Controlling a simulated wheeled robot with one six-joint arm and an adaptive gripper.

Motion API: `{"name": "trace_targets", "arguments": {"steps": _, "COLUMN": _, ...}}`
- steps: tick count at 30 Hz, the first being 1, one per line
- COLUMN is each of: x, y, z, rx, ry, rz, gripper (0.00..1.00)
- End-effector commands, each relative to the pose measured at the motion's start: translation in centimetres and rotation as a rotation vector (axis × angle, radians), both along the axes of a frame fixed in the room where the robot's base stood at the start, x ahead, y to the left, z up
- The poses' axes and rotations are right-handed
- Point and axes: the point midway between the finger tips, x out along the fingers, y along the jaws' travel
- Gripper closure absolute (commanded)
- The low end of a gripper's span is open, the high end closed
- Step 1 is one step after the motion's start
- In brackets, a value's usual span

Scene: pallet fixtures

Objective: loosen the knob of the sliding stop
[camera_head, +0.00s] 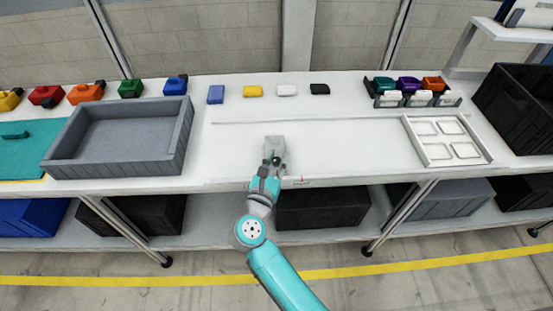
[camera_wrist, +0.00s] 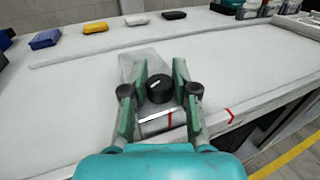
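The sliding stop (camera_wrist: 137,64) is a pale grey block on the white table near its front edge. It also shows in the head view (camera_head: 275,142), partly covered by my gripper. Its knob (camera_wrist: 160,90) is round and black with a white pointer line on top, tilted up to the right in the wrist view. My gripper (camera_wrist: 160,78) is open, with one green-padded finger on each side of the knob. The fingers look slightly apart from the knob; contact is not clear. A red line (camera_wrist: 169,119) marks the stop's near part.
Another red mark (camera_wrist: 231,116) is on the table edge to the right. A grey tray (camera_head: 180,150) stands left and a white compartment frame (camera_head: 410,128) right. Several coloured blocks line the back. The table around the stop is clear.

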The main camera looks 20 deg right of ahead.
Motion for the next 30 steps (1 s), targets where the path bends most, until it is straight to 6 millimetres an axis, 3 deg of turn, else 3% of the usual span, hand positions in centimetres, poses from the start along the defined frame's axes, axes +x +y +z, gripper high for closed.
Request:
{"name": "trace_targets", "arguments": {"steps": 3, "x": -0.02, "y": 0.01, "z": 0.00, "rx": 0.000, "ry": 0.000, "rz": 0.000, "gripper": 1.00}}
{"name": "trace_targets", "arguments": {"steps": 14, "x": -0.09, "y": -0.05, "z": -0.05, "rx": -0.001, "ry": 0.001, "rz": 0.043, "gripper": 1.00}}
{"name": "trace_targets", "arguments": {"steps": 30, "x": -0.09, "y": -0.12, "z": -0.04, "rx": 0.001, "ry": -0.001, "rz": 0.347, "gripper": 1.00}}
